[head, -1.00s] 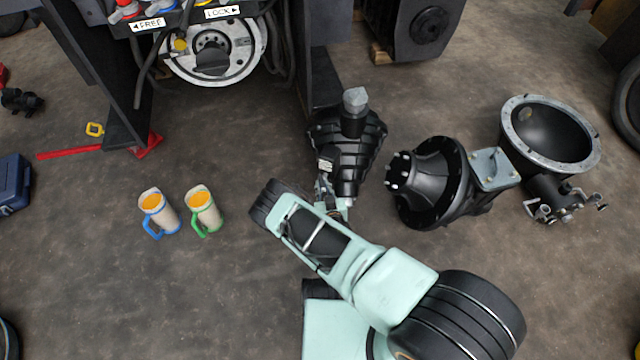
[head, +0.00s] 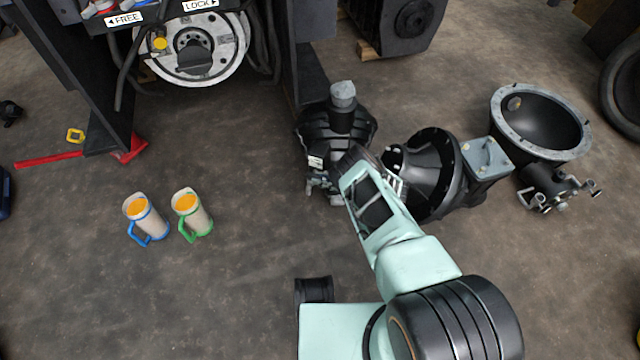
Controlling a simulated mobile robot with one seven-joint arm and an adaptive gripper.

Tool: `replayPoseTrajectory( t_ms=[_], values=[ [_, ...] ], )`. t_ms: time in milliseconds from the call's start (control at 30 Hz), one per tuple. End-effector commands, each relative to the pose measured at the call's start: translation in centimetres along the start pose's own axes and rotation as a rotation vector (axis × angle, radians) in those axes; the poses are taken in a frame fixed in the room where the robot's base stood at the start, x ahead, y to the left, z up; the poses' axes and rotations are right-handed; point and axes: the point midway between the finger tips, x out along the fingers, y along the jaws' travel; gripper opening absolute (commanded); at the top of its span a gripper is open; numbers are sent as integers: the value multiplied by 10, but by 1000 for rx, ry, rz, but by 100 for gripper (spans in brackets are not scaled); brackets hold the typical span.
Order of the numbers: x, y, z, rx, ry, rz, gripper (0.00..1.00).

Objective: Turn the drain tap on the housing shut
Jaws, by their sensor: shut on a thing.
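The black ribbed housing (head: 325,128) with a grey stub on top stands on the floor near the middle of the head view. Small silver fittings (head: 318,184) show low on its near side, and the drain tap appears to be among them. Its handle is not clear. My gripper (head: 332,190) is at these fittings, shut on the tap as far as I can tell. My pale green wrist comes in from the lower right and hides much of the gripper. The fingertips are too small and covered to see well.
A black bell-shaped housing (head: 428,178) lies close to the right of my wrist. An open bowl-shaped housing (head: 540,120) with silver fittings is farther right. The forklift frame (head: 297,60) is behind. The floor at lower left is clear.

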Motion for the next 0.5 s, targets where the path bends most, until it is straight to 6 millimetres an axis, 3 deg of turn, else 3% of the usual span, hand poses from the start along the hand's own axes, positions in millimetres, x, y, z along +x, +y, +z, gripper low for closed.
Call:
replayPoseTrajectory(
  t_ms=[500],
  values=[
    [2, 7, -2, -52, 2, -115, 0]
  ],
)
